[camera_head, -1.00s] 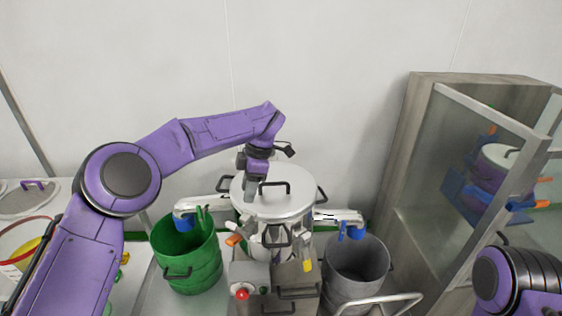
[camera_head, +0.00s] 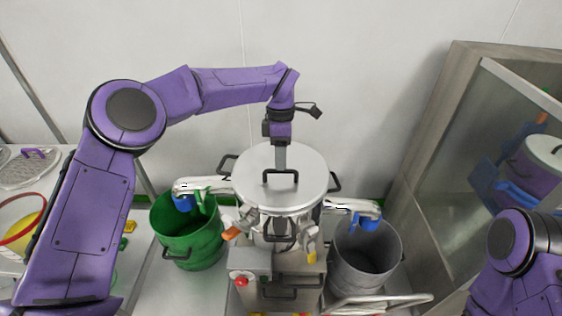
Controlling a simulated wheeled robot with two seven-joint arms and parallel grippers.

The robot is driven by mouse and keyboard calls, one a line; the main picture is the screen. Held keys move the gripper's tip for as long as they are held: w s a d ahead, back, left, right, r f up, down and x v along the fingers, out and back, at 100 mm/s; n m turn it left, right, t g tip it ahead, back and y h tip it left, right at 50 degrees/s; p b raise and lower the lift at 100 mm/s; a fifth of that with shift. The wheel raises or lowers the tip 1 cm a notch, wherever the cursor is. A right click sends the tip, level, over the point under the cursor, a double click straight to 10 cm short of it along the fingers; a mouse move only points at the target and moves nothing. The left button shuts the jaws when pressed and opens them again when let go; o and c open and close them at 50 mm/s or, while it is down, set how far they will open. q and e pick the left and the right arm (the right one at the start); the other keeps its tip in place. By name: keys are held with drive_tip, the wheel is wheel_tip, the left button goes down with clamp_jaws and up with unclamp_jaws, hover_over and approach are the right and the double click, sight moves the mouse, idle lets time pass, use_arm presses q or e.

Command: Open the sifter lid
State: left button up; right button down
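The sifter (camera_head: 252,262) stands at the centre in the head view, with a round silver lid (camera_head: 310,172) lying flat on top. A black handle (camera_head: 281,172) rises from the lid's middle, and more black handles stick out at its sides. My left gripper (camera_head: 281,165) points down over the lid, right at or just behind the handle. Its fingers show as one narrow grey shape, so whether they are open or shut on the handle cannot be told. My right arm shows at the lower right edge; its gripper is out of view.
A green bin (camera_head: 190,240) stands left of the sifter and a grey bin (camera_head: 366,262) right of it, under the side spouts. A glass-doored cabinet (camera_head: 440,130) fills the right. A side table with a sieve (camera_head: 28,168) is at the left.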

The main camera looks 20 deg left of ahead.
use_arm(q)
hover_over(283, 179)
drive_tip(key=shift+g, duration=0.3)
wheel_tip(283, 179, down, 4)
drive_tip(key=shift+w+f, duration=0.1)
drive_tip(key=shift+f, duration=0.05)
drive_tip(key=shift+s+a+r, duration=0.1)
drive_tip(key=shift+s+r, duration=0.2)
drive_tip(key=shift+s, duration=0.1)
drive_tip(key=shift+c, duration=1.3)
drive_tip(key=shift+s, duration=0.15)
drive_tip(key=c, duration=0.5)
